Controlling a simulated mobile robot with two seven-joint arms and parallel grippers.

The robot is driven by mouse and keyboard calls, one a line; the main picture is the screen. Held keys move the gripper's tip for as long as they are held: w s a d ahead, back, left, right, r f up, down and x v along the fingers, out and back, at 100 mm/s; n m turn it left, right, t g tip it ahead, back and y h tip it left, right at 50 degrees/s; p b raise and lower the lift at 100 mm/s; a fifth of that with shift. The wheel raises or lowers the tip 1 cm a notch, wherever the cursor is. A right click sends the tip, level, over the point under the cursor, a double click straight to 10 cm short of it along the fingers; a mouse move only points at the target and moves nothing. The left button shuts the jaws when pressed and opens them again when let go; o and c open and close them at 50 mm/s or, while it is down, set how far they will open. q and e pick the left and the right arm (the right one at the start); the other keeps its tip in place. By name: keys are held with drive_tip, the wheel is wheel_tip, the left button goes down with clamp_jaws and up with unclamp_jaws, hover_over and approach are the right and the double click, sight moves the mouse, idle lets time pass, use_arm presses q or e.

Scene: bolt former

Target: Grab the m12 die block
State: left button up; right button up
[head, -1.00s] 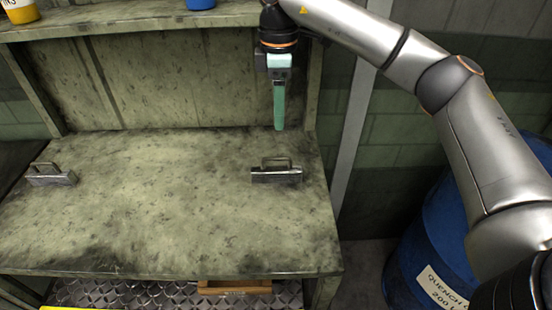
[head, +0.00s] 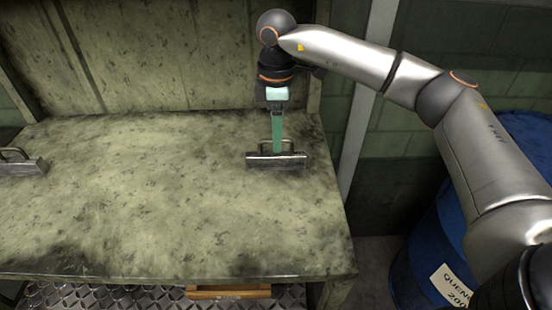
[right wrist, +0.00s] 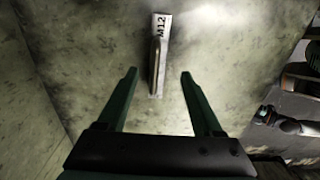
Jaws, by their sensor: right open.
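The m12 die block (head: 276,162) is a grey metal bar with a loop handle on top, resting on the right part of the worn green bench. In the right wrist view the block (right wrist: 161,28) shows its M12 mark, and its handle (right wrist: 154,62) points down the picture between the fingers. My right gripper (head: 277,150) points down just above and behind the block in the head view. In the right wrist view the right gripper (right wrist: 158,75) is open, one green finger on each side, with nothing held. My left gripper is not in view.
A second handled block (head: 22,165) lies at the bench's left edge. The bench top (head: 150,200) between the blocks is clear. A back panel (head: 150,55) rises behind, and a blue drum (head: 425,245) stands right of the bench. A wooden item (head: 228,292) shows below.

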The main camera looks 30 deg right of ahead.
sight(292, 159)
drive_tip(key=shift+w+f, duration=0.15)
drive_tip(key=shift+f, duration=2.85)
clamp_jaws()
drive_tip(key=shift+w+r, duration=0.1)
drive_tip(key=shift+r, duration=0.1)
